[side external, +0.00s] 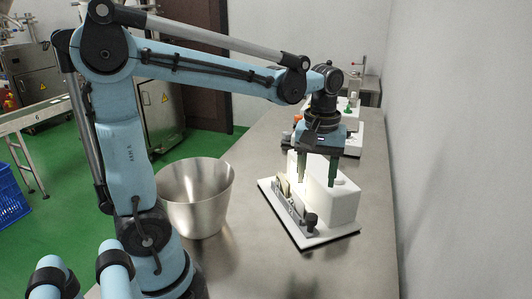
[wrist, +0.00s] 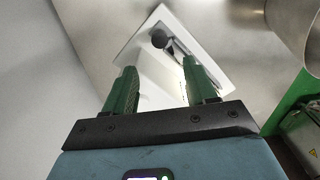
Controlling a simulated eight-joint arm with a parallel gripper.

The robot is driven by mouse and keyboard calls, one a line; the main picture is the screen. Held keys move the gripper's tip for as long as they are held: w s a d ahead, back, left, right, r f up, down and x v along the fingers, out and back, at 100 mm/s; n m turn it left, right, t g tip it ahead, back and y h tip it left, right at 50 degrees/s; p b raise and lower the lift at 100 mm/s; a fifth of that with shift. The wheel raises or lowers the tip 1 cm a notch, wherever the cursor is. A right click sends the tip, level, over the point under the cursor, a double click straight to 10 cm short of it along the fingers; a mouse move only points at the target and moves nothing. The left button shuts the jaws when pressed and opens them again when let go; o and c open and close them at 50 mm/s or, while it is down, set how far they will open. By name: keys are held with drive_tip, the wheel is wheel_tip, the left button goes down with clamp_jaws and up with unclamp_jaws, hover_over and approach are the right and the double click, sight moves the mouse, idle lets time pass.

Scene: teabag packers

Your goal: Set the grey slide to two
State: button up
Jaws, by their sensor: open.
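A white box-shaped device (side external: 333,203) stands on a white base plate (side external: 325,238) on the metal table. A grey slide rail (side external: 288,207) runs along its left side, with a dark knob (side external: 310,219) at the near end. The knob also shows in the wrist view (wrist: 159,38), beside the grey rail (wrist: 179,48). Marks on the rail are too small to read. My gripper (side external: 318,184) is above the white box, fingers pointing down, open and empty. In the wrist view its green fingers (wrist: 158,66) are apart, with the knob beyond them.
A steel bucket (side external: 196,200) stands left of the device and also shows in the wrist view (wrist: 293,22). More devices on white bases (side external: 350,134) stand farther back along the table. A wall (side external: 450,150) borders the table on the right. The near table is clear.

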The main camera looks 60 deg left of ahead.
sight(312, 216)
wheel_tip(312, 216, down, 11)
drive_tip(key=shift+f, duration=0.1)
idle(0.5)
clamp_jaws()
idle(0.3)
